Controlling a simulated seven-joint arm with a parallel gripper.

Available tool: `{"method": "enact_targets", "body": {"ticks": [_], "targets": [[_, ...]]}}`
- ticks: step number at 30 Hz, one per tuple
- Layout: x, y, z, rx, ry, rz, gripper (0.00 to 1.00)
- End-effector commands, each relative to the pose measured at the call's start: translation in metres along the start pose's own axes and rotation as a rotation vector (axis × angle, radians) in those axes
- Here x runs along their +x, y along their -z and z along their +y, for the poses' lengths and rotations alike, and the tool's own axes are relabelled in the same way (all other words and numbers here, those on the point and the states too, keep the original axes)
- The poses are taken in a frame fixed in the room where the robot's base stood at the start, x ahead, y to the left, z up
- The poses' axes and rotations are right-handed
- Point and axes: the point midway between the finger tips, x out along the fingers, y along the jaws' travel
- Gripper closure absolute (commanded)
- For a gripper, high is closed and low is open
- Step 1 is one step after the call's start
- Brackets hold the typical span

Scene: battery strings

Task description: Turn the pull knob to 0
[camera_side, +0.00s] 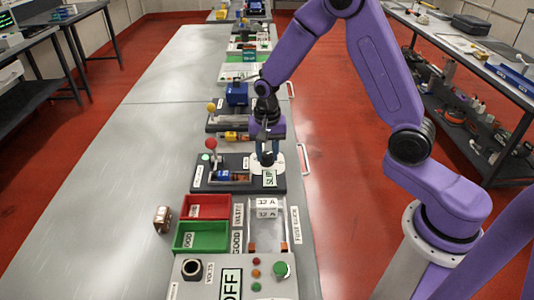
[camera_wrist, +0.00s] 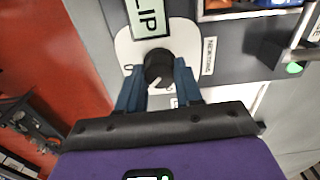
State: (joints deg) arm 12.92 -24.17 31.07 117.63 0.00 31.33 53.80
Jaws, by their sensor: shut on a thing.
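The pull knob (camera_wrist: 158,64) is a round black knob on a white dial plate (camera_wrist: 128,45). A short pale line shows on the knob's near side in the wrist view. A small mark that looks like a 0 is on the plate at its left; other marks are partly hidden. My gripper (camera_wrist: 160,74) has its blue fingers on either side of the knob and is shut on it. In the side view my gripper (camera_side: 267,148) points down at the plate (camera_side: 279,166), on the right end of a dark panel (camera_side: 240,186).
A sign reading SLIP (camera_side: 270,178) stands beside the plate. A red-knobbed lever (camera_side: 212,144) and a green light (camera_side: 206,156) are on the panel's left. Red (camera_side: 207,198) and green (camera_side: 203,224) trays sit nearer.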

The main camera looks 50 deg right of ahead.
Motion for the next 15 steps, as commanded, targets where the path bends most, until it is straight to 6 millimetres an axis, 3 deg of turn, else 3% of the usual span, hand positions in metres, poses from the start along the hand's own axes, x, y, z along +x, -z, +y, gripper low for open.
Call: {"method": "enact_targets", "body": {"ticks": [7, 15], "targets": [[-0.001, 0.0004, -0.0005, 0.048, 0.002, 0.001, 0.89], [-0.0009, 0.0002, -0.0008, 0.372, 0.002, 0.001, 0.89]]}}
